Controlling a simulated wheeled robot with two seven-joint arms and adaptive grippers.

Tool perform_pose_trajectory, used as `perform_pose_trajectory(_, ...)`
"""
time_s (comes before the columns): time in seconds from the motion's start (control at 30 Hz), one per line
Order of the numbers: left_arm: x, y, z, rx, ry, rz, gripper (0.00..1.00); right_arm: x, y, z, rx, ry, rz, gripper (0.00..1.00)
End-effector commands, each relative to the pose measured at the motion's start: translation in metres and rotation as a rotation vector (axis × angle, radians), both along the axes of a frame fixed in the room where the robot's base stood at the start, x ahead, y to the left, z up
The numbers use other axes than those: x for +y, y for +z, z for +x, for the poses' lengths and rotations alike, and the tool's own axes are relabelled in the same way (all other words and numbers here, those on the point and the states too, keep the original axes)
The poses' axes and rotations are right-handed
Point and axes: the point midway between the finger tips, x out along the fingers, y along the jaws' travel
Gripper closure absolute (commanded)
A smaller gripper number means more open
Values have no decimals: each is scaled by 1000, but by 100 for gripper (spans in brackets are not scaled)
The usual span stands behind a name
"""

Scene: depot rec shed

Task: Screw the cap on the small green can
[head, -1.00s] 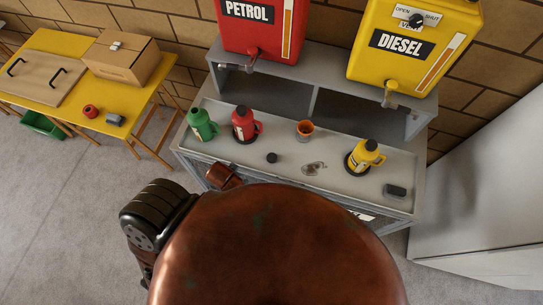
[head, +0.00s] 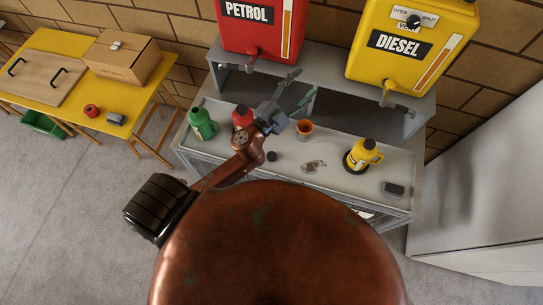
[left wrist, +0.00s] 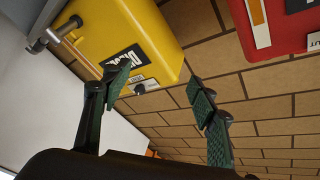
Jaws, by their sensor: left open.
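The small green can (head: 202,124) stands upright at the left end of the grey bench; its top looks dark, but I cannot tell whether that is a cap. A small dark round piece (head: 271,156), which looks like a loose cap, lies on the bench right of it. My left gripper (head: 304,84) is open and empty, raised above the bench to the right of the can and the cap. In the left wrist view its two fingers (left wrist: 160,85) are spread, with no can or cap between them. My right gripper is out of view.
A red can (head: 242,116) is partly behind my left arm. The red petrol tank (head: 262,32) and yellow diesel tank (head: 405,70) are above.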

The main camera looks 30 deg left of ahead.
Motion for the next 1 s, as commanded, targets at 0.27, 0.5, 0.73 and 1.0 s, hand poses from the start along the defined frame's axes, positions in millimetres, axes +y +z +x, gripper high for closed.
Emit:
perform_pose_trajectory(0.27, -191, -74, -53, -118, -753, 611, 46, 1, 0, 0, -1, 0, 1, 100)
perform_pose_trajectory(0.5, -132, -263, -98, 297, -1195, 1223, 46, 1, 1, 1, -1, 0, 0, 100)
perform_pose_trajectory(0.73, 10, -330, -101, 780, -1248, 1577, 46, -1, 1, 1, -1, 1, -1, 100)
perform_pose_trajectory(1.0, 55, -335, -101, 933, -1226, 1656, 46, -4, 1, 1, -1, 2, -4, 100)
